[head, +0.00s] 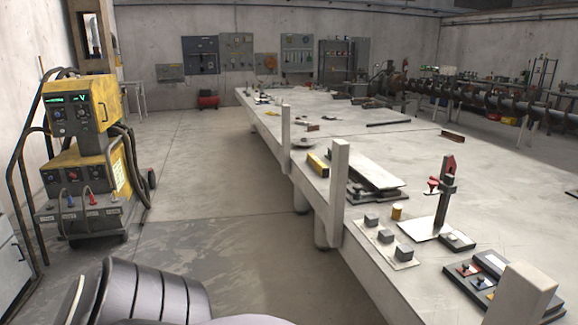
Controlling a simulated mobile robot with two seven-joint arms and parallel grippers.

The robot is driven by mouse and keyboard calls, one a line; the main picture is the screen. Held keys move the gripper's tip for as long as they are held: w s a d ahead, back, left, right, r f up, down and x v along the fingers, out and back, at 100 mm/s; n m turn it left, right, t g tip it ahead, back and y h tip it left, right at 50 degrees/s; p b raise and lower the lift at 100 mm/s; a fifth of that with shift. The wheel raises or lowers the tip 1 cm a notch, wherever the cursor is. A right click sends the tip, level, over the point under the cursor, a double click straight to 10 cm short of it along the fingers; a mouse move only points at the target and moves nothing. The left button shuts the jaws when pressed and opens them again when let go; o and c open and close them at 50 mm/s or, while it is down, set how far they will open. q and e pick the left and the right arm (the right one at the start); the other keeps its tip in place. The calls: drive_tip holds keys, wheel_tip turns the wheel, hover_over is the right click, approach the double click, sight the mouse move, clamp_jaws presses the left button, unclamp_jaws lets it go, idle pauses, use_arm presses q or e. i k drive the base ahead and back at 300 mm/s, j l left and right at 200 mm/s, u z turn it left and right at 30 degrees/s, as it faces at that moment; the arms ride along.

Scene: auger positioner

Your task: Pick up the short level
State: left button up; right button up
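A short yellow bar with dark ends, which looks like the short level (318,164), lies on the long pale table (400,260) near its left edge, between two upright posts. It lies beside a stack of flat metal plates (366,173). It is small in the head view, and its vials cannot be made out. Neither of my grippers shows in the head view. Only parts of my own body show at the bottom left, far from the level.
Posts (340,185) (286,138) rise at the table's left edge. Right of the level stand a small yellow cylinder (397,212), a plate with grey blocks (386,242) and an upright stand (444,200). A yellow welding machine (84,150) stands left; the floor between is clear.

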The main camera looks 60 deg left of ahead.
sight(316, 164)
drive_tip(key=u, duration=2.25)
drive_tip(key=i+j+u, duration=0.1)
drive_tip(key=i+u, duration=0.4)
drive_tip(key=i, duration=4.9)
